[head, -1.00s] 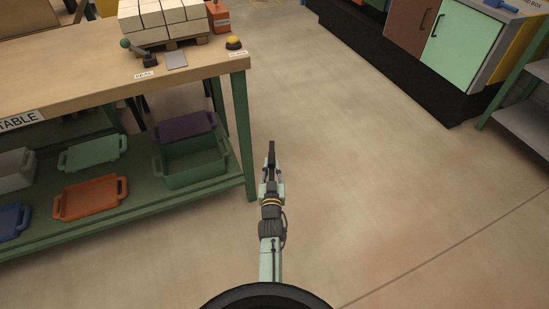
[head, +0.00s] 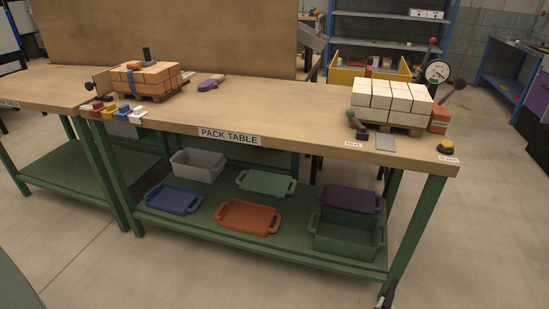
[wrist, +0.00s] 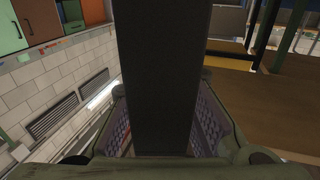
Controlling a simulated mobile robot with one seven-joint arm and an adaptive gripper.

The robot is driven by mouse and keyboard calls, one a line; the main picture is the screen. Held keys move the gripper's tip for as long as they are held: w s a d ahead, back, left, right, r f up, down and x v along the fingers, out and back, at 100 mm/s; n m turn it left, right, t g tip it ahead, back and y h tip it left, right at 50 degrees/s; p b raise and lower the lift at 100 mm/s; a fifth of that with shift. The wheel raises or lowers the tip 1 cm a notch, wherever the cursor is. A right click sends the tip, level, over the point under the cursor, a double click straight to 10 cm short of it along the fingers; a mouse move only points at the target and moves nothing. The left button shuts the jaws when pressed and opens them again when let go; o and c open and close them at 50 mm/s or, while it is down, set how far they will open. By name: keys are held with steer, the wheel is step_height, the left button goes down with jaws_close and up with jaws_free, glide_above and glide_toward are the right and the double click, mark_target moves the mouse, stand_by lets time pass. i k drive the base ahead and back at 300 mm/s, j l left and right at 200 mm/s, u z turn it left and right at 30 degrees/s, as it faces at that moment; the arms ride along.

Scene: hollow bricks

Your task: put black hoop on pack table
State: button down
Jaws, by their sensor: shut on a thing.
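The pack table (head: 285,120) stands across the middle of the head view, with its name on the front edge. My gripper (wrist: 165,135) is shut on the black hoop (wrist: 164,65). In the wrist view the hoop shows only as a broad, dark band standing up between the two finger pads, and its full shape is not visible. In the head view only a small part of my arm's end shows at the bottom edge, by the table's right front leg. The hoop is apart from the tabletop.
Orange-brown blocks (head: 150,76) stand at the left. A purple item (head: 208,85) lies at the back. The middle of the top is clear. Bins and trays fill the lower shelf.

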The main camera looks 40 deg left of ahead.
mark_target(253, 112)
steer(key=k+j, duration=0.1)
steer(key=j, duration=0.4)
steer(key=k+j, duration=0.1)
steer(key=j, duration=0.45)
steer(key=k+j, duration=0.1)
steer(key=j, duration=0.4)
steer(key=k+j, duration=0.1)
steer(key=j, duration=0.4)
